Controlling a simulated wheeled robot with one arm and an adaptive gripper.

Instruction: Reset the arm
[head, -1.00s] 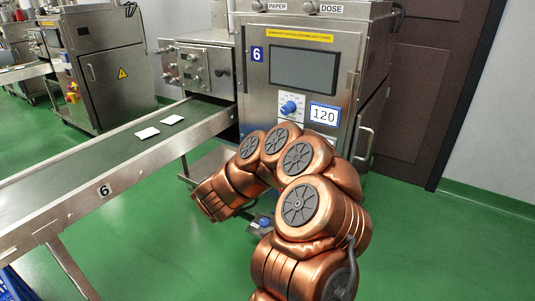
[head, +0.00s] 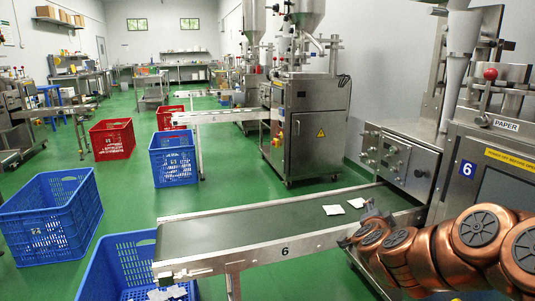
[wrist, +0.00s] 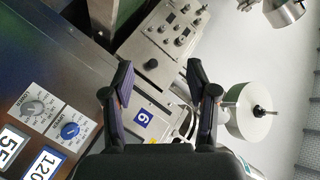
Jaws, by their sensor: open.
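My copper arm folds in front of machine 6 at the lower right of the head view. My gripper (wrist: 160,76) is open and empty in the wrist view, with its two dark fingers apart. The machine's number 6 label (wrist: 144,118) shows between and beyond the fingers. The blue dial (wrist: 70,130) and the 120 display (wrist: 47,163) are at the lower left of that view, apart from the fingers. In the head view my arm hides much of the front of machine 6 (head: 505,135).
Conveyor 6 (head: 215,232) carries two white packets (head: 333,210). A blue crate (head: 60,222) stands at left, and another blue crate (head: 110,275) holding packets is below the conveyor's end. Farther back are a blue crate (head: 173,165) and a red crate (head: 112,140). Green floor lies between them.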

